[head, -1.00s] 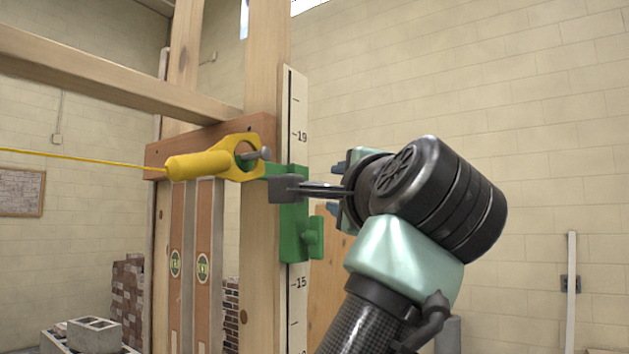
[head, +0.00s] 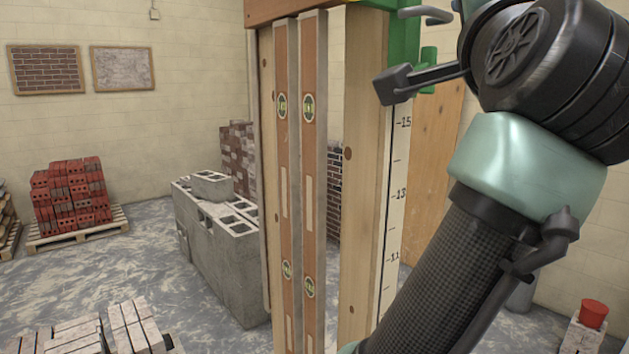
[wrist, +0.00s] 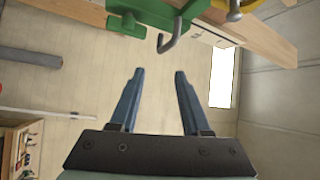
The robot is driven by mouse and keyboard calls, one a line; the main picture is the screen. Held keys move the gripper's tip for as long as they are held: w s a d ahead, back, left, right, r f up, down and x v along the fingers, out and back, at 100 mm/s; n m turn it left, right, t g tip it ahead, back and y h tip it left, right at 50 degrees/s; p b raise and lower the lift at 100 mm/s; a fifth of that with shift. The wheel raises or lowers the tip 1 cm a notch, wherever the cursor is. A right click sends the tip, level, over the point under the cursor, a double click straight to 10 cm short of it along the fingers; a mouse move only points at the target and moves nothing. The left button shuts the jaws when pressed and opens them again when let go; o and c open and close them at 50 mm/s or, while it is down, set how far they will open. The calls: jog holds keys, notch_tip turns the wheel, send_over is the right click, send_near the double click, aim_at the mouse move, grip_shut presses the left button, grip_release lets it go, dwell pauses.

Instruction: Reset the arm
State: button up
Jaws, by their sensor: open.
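My gripper (wrist: 159,72) is open and empty in the wrist view, with its two blue fingers apart and nothing between them. In the head view my arm rises at the right, and the fingers are mostly cut off by the top edge. A green clamp piece (wrist: 150,12) with a grey metal hook (wrist: 174,40) lies beyond the fingertips in the wrist view, apart from them. In the head view the green clamp (head: 404,45) and the hook (head: 425,14) show beside my wrist, near the top of the wooden post (head: 365,190).
A marked height strip (head: 397,190) runs down the post. Two spirit levels (head: 285,190) hang left of it. Concrete blocks (head: 225,250), a red brick pallet (head: 70,200) and a red tub (head: 593,313) stand around. A yellow part (wrist: 236,8) sits near the hook.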

jog(key=s+a+f+n+t+y+b, duration=0.2)
jog(key=s+a+f+n, duration=0.3)
jog(key=s+a+n, duration=0.3)
jog(key=s+a+f+n+t+y+b, duration=0.3)
jog(key=s+a+f+n+t+b, duration=0.1)
jog(key=s+a+n, duration=0.4)
notch_tip(320, 180, down, 3)
jog(key=shift+a+r+n+t, duration=0.2)
jog(key=shift+a+n+t, duration=0.45)
jog(key=shift+n, duration=0.35)
